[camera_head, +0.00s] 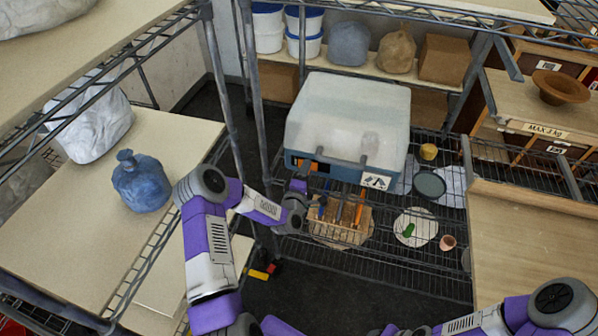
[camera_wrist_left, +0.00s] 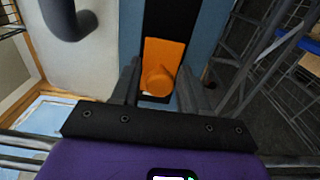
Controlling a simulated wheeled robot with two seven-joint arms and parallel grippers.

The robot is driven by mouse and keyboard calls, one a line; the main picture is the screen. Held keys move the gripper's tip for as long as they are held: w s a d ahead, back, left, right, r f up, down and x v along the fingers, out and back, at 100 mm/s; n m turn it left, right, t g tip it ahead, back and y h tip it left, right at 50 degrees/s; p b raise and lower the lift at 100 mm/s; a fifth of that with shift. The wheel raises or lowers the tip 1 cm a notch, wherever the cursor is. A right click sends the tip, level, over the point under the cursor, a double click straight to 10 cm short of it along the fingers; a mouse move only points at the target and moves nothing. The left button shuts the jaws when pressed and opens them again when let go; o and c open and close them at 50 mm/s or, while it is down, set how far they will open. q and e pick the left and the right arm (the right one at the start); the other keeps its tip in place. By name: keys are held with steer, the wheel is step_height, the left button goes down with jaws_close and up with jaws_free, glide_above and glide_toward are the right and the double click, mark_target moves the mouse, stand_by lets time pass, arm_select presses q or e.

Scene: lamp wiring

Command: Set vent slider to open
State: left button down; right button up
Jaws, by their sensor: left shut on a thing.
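The vent slider is an orange tab with a round knob (camera_wrist_left: 158,80) in a black upright slot, seen in the left wrist view. The slot is in the blue lower front of a box with a large pale lid (camera_head: 348,112). In the head view a bit of orange (camera_head: 313,165) shows on that front, partly behind my gripper. My left gripper (camera_head: 300,181) is at the box's front left; in the wrist view its two fingers stand either side of the knob, shut on it. The slider's exact setting is hard to read. My right gripper is out of the picture.
A wooden rack with upright pieces (camera_head: 340,218) stands just right of my left gripper on the wire shelf. A white label (camera_head: 377,181) is on the box front. A dark bar handle juts from the lid. Metal shelf posts (camera_head: 217,75) stand close to my left arm.

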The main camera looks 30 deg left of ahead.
mark_target(320, 167)
arm_select(q)
steer(key=shift+w+d+b, duration=0.2)
steer(key=shift+d, duration=0.75)
steer(key=shift+w+d+b, duration=0.2)
steer(key=shift+d, duration=0.75)
steer(key=c, duration=0.9)
jaws_free()
steer(key=shift+d, duration=0.15)
steer(key=v, duration=0.7)
steer(key=shift+s, duration=0.25)
